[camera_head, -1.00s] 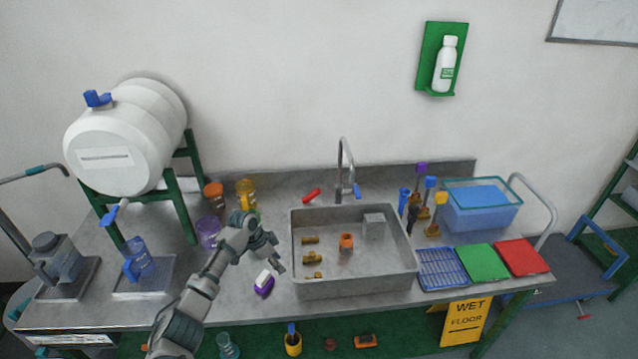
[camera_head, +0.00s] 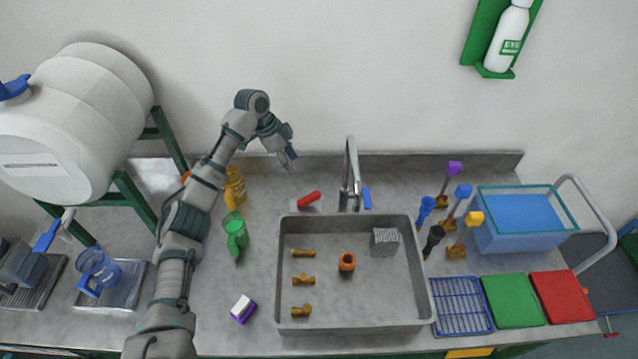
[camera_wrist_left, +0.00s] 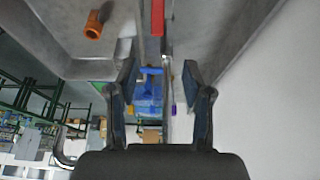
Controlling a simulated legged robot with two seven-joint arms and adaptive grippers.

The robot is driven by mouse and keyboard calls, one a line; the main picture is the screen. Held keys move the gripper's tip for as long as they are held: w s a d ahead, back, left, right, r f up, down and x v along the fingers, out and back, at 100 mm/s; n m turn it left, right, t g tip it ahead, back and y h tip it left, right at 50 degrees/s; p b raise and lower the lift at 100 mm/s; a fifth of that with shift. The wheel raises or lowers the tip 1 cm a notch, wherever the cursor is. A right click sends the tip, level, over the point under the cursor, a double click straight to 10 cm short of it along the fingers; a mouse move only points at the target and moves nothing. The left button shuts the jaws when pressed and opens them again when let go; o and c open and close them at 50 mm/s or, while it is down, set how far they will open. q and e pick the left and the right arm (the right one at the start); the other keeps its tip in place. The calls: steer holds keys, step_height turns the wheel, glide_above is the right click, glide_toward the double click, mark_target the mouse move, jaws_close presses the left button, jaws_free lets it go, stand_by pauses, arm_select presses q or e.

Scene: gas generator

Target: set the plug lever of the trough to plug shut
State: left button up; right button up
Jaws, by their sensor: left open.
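The grey trough (camera_head: 353,323) sits in the counter with its back rim toward the wall. A red lever (camera_head: 309,199) lies on a small pale base just behind the trough's back left rim, tilted up to the right. In the left wrist view, a red bar (camera_wrist_left: 157,17), which looks like this lever, shows at the top, ahead of the fingers. My left gripper (camera_head: 289,160) is raised behind and a little left of the red lever, apart from it. In the left wrist view the gripper (camera_wrist_left: 159,75) is open and empty between its fingers. My right gripper is not in view.
The tall tap (camera_head: 351,170) stands right of the lever, with a blue handle (camera_head: 367,198). Brass fittings (camera_head: 303,280) and an orange fitting (camera_head: 347,262) lie inside the trough.

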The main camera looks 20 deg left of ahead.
mark_target(313, 194)
arm_select(q)
steer(key=x, duration=1.7)
steer(key=shift+s+f, duration=0.1)
jaws_close()
